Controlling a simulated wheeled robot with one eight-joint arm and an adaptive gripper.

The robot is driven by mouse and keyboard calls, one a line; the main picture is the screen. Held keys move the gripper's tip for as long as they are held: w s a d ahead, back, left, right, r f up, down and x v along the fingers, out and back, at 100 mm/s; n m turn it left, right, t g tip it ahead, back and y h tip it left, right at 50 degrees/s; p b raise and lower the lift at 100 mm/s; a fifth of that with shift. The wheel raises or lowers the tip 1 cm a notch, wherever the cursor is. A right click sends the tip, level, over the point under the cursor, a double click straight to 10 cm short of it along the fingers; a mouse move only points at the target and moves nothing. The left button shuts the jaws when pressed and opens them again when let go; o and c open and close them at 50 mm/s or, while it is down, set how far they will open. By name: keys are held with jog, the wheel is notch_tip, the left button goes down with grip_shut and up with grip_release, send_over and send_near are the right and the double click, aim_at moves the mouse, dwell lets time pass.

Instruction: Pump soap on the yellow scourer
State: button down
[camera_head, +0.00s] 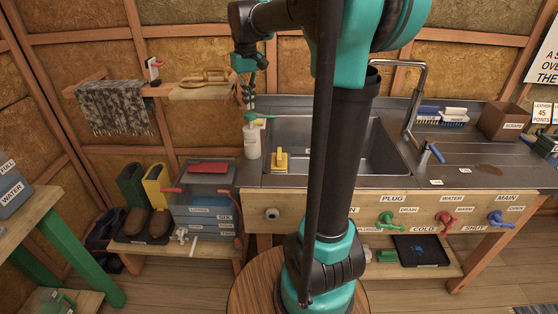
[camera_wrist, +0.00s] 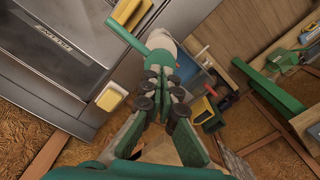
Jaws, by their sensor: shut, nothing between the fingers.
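The soap bottle (camera_head: 252,140) is white with a green pump head and stands upright at the sink's left edge. Its green nozzle (camera_head: 262,116) points right, toward the basin. The bottle also shows in the wrist view (camera_wrist: 163,42), just beyond my fingertips. The yellow scourer (camera_head: 281,161) lies at the basin's left edge, right of the bottle; the wrist view shows part of it (camera_wrist: 131,12) near the nozzle's end. My gripper (camera_head: 250,102) is shut and empty, pointing down above the pump head. I cannot tell whether the fingertips (camera_wrist: 161,84) touch it.
The steel sink (camera_head: 371,165) has a tall tap (camera_head: 416,95). A cream-and-yellow pad (camera_wrist: 109,97) lies on the counter behind the bottle. A wall shelf (camera_head: 205,92) is left of my gripper. A clear-lidded box (camera_head: 203,190) and boots (camera_head: 135,188) stand lower left.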

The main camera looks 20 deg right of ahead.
jog(key=shift+r, duration=2.9)
